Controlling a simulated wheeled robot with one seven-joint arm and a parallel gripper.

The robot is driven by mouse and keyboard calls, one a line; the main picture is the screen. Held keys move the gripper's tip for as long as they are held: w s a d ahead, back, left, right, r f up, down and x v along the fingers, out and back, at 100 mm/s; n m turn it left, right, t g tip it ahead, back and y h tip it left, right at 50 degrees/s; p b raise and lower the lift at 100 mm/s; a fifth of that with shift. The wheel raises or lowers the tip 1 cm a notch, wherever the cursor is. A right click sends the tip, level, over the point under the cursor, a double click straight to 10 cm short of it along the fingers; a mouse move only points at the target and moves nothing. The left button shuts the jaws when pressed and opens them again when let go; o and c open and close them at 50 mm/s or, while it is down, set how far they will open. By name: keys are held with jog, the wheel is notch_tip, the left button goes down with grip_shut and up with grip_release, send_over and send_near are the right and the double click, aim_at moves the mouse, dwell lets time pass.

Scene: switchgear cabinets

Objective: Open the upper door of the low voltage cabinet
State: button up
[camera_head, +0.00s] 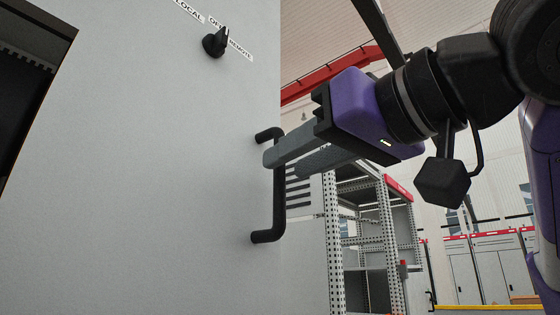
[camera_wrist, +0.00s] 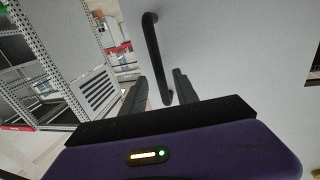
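The grey cabinet door (camera_head: 140,170) fills the left of the head view. A black bar handle (camera_head: 279,205) stands upright near its right edge. My gripper (camera_head: 284,164) reaches in from the right at the upper half of the handle, and its near finger covers part of the bar. In the wrist view the handle (camera_wrist: 153,45) runs between the two spread fingers of my gripper (camera_wrist: 160,75), with visible gaps on both sides. The gripper is open. A black rotary knob (camera_head: 215,43) with LOCAL, OFF and REMOTE labels sits above on the panel.
A dark opening (camera_head: 25,75) is at the upper left of the panel. A perforated metal rack (camera_head: 335,240) stands behind, right of the door edge. More cabinets (camera_head: 485,265) stand far back at the right.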

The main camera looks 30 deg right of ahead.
aim_at(279, 220)
jog(key=shift+w+a+p, duration=0.15)
jog(key=shift+w, duration=0.75)
jog(key=shift+w+a+p, duration=0.1)
jog(key=shift+w+p, duration=0.05)
jog(key=shift+w, duration=0.75)
grip_shut()
